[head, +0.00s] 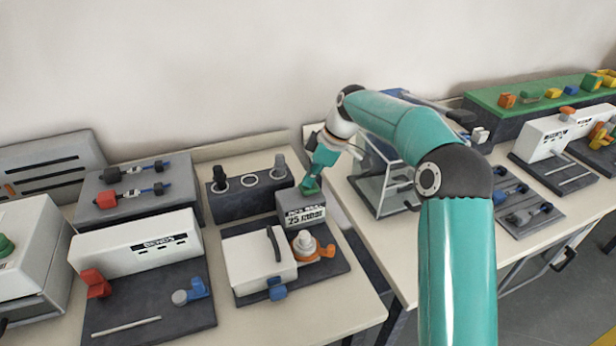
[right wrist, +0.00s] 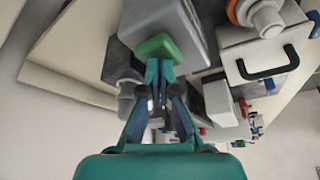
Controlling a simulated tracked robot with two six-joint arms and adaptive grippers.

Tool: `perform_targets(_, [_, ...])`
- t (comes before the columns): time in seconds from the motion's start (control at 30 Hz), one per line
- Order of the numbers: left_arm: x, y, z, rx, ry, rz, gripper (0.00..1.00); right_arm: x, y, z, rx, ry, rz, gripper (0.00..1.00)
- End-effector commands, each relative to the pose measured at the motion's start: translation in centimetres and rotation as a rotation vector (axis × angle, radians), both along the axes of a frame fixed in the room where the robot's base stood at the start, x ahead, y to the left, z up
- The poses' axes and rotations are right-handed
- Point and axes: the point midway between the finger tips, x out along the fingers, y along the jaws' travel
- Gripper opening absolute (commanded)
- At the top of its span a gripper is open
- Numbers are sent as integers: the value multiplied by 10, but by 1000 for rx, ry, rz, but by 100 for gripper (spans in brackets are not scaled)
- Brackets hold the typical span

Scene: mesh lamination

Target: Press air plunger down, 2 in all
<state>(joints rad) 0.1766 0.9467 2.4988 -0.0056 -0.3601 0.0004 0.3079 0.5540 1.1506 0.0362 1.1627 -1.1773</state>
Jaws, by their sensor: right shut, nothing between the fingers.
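A green plunger cap (head: 310,187) sits on top of a small grey box (head: 303,211) with a printed label, at the back right of a white press unit. My right gripper (head: 314,178) points down at this cap, shut, with nothing between its fingers. In the right wrist view the closed fingertips (right wrist: 157,66) meet the green cap (right wrist: 158,46), at or touching its surface. How far the cap is pressed in cannot be told. The grey box (right wrist: 172,20) shows behind it. My left gripper is not in view.
The white press unit (head: 258,262) with a black handle and an orange-based knob (head: 306,244) stands in front of the box. A dark holder (head: 248,198) with upright grey pegs stands to the left. A clear-sided frame (head: 385,185) stands on the right table.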

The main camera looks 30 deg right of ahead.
Motion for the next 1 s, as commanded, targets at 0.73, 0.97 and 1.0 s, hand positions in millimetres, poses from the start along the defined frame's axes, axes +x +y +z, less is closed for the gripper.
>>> perform_targets(0.73, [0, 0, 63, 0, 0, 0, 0, 0, 0, 71, 0, 0, 0, 0])
perform_targets(0.97, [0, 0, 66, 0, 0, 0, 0, 0, 0, 75, 0, 0, -1, 0])
perform_targets(1.0, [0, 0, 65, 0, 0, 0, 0, 0, 0, 75, 0, 0, -1, 0])
